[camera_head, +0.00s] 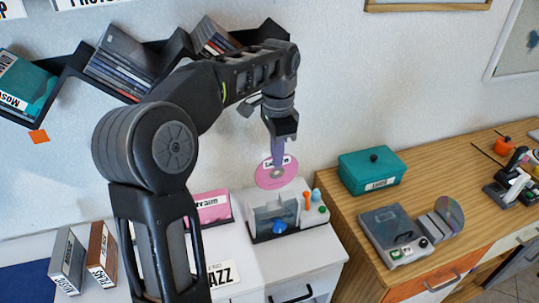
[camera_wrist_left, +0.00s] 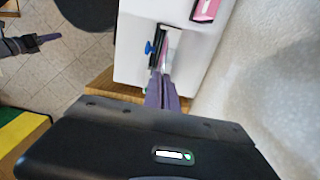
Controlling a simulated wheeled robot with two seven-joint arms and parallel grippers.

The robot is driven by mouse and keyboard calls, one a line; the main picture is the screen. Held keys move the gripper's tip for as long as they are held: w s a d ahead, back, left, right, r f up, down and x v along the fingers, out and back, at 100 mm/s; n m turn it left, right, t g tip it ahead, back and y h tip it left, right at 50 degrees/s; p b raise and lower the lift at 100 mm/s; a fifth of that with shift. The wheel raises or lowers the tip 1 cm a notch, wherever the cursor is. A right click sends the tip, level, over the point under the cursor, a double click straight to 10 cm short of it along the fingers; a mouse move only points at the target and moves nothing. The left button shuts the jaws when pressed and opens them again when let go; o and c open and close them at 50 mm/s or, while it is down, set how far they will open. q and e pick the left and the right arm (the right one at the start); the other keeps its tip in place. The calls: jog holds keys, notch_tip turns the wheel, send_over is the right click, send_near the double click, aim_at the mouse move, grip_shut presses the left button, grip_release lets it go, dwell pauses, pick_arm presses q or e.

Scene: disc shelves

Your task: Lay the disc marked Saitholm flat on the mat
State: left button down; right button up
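My left gripper (camera_head: 278,152) is shut on a pink disc (camera_head: 268,178) with a white label, too small to read for certain. The disc hangs upright, its face toward the head camera, above or in front of a white device with a blue knob (camera_head: 279,227); I cannot tell whether they touch. In the left wrist view the closed fingers (camera_wrist_left: 166,92) point at that device, and the disc is barely visible edge-on. A dark blue flat surface (camera_head: 25,279), possibly the mat, shows at lower left. A dark part, possibly my right gripper (camera_wrist_left: 35,42), shows in the left wrist view.
Wall shelves (camera_head: 72,62) hold cases at upper left. A pink box (camera_head: 211,207) and two upright cases (camera_head: 68,262) stand on the white counter. A teal box (camera_head: 372,170) and a grey player (camera_head: 395,232) stand on the wooden counter at right.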

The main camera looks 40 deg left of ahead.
pick_arm(q)
jog(key=w+d+f+n+b, duration=0.2)
jog(key=d+f+n, duration=0.1)
jog(key=d+f, duration=0.5)
jog(key=w+d+f+n+b, duration=0.2)
jog(key=d+f+n, duration=0.1)
jog(key=d+f, duration=0.6)
jog(key=shift+n, duration=0.4)
jog(key=shift+f, duration=0.15)
